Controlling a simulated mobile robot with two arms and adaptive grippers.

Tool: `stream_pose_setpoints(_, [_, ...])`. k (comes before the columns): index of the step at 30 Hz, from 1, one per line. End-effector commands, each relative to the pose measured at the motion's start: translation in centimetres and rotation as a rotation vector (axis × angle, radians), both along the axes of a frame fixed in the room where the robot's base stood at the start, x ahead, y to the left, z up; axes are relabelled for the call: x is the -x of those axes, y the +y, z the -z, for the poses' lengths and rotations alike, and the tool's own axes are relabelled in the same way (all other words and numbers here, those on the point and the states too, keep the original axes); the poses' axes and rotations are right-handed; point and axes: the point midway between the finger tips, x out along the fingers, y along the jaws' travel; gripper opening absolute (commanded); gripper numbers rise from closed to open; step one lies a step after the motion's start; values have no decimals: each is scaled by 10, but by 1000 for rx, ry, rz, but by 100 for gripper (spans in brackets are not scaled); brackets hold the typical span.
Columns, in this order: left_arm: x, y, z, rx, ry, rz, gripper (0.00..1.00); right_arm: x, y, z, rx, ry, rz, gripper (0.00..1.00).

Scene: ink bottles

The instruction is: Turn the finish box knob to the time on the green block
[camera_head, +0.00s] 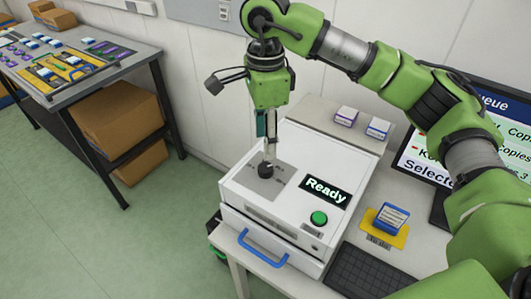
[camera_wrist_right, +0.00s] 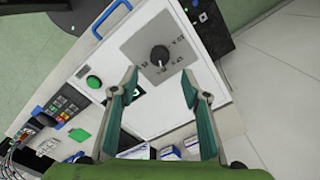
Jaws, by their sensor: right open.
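The finish box is a white box (camera_head: 235,190) with a lit "Ready" display (camera_head: 325,191) and a green button (camera_head: 319,218). Its black round knob (camera_head: 265,170) sits on a grey dial plate; the knob also shows in the wrist view (camera_wrist_right: 159,53), with marks around it too small to read. My right gripper (camera_head: 267,150) points down over the knob. In the wrist view its teal fingers (camera_wrist_right: 160,76) are apart, with the knob just beyond and between the tips. I cannot identify a block as the green block; a small green shape (camera_wrist_right: 79,135) shows in the wrist view. My left gripper is not in view.
A blue-and-white block (camera_head: 391,218) sits on a yellow pad right of the box. A keyboard (camera_head: 370,272) lies in front, and a monitor (camera_head: 500,145) stands at the right. Two small white-and-purple boxes (camera_head: 346,116) are behind. A side table (camera_head: 125,62) stands left.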

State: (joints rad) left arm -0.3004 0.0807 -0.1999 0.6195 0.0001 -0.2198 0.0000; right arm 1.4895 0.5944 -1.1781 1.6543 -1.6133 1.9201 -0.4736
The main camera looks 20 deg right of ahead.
Motion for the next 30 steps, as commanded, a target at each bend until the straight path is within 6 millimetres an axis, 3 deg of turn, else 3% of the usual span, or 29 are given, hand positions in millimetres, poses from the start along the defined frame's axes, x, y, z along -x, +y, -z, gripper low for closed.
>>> stream_pose_setpoints(3, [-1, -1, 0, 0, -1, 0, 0, -1, 1, -20, -1, -3, 0, 42])
stream_pose_setpoints(7, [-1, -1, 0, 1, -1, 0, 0, 0, 0, -32, 0, -2, 0, 42])
stream_pose_setpoints(23, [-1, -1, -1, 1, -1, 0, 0, 0, 0, -37, 0, 0, 0, 42])
stream_pose_setpoints(26, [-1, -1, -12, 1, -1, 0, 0, 0, 0, -49, 0, -1, 0, 42])
stream_pose_setpoints(30, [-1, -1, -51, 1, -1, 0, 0, 0, 0, -87, 0, -1, 0, 42])
